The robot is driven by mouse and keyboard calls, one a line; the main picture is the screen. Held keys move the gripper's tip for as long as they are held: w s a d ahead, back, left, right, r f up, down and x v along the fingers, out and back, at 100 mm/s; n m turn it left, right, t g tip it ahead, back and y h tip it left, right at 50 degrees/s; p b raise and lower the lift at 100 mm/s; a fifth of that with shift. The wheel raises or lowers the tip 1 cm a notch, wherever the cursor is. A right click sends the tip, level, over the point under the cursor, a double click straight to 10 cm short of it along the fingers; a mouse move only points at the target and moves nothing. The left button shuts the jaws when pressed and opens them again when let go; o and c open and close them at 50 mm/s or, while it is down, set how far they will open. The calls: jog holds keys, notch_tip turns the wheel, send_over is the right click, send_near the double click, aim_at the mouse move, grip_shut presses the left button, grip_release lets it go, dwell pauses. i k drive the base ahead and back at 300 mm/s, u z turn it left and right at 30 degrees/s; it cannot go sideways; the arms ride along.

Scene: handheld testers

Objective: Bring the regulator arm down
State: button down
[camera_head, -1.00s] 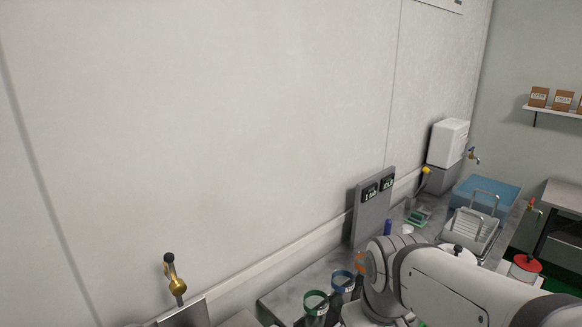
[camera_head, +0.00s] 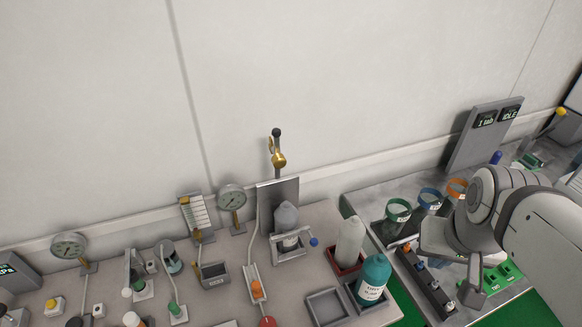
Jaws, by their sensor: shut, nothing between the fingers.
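A brass fitting (camera_head: 279,159) with an upright, black-tipped lever (camera_head: 276,137) stands at the wall above a grey plate (camera_head: 279,196). It may be the regulator, but I cannot tell for sure. My gripper (camera_head: 472,296) hangs at the lower right, pointing down, shut and empty. It is beside a dark rack with coloured knobs, well to the right of the brass fitting and apart from it.
Round gauges (camera_head: 232,198) stand on the left bench among several small testers. A grey bottle (camera_head: 287,217) stands in a holder below the plate. Displays (camera_head: 485,134) stand behind my arm.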

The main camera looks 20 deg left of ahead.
aim_at(279, 161)
jog(key=u, duration=1.15)
jog(key=k, duration=0.95)
jog(key=z, duration=0.05)
jog(key=i, duration=0.9)
jog(key=u, duration=0.05)
